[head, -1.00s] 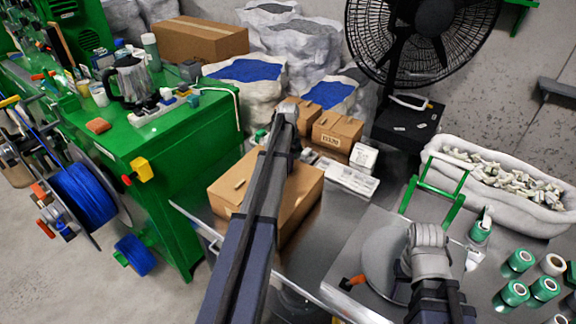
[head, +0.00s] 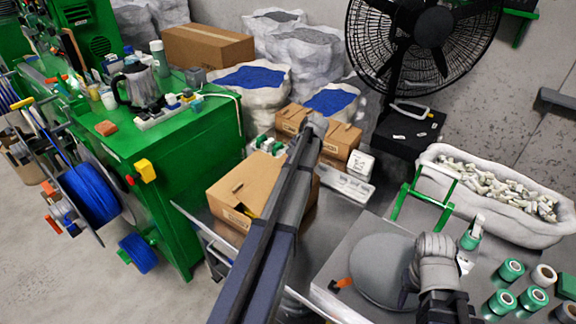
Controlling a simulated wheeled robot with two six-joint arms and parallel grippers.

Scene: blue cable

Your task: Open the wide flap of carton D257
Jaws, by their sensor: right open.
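A closed-looking brown carton (head: 228,190) sits on the metal table at left of centre. A small tab lies on its top and a pale label shows on its near side. Two smaller brown cartons, one (head: 290,120) and another (head: 342,138), stand behind it. I cannot read the labels, so I cannot tell which is D257. My left arm crosses in front of the near carton and hides its right part; its gripper is not visible. My right gripper (head: 406,290) is open beside a grey disc, mostly hidden behind my right arm, away from the cartons.
A green-handled frame (head: 425,198), several green rolls (head: 502,302) and a long white sack of pieces (head: 490,190) are at right. A green bench (head: 180,150) stands at left, a black fan (head: 425,40) behind.

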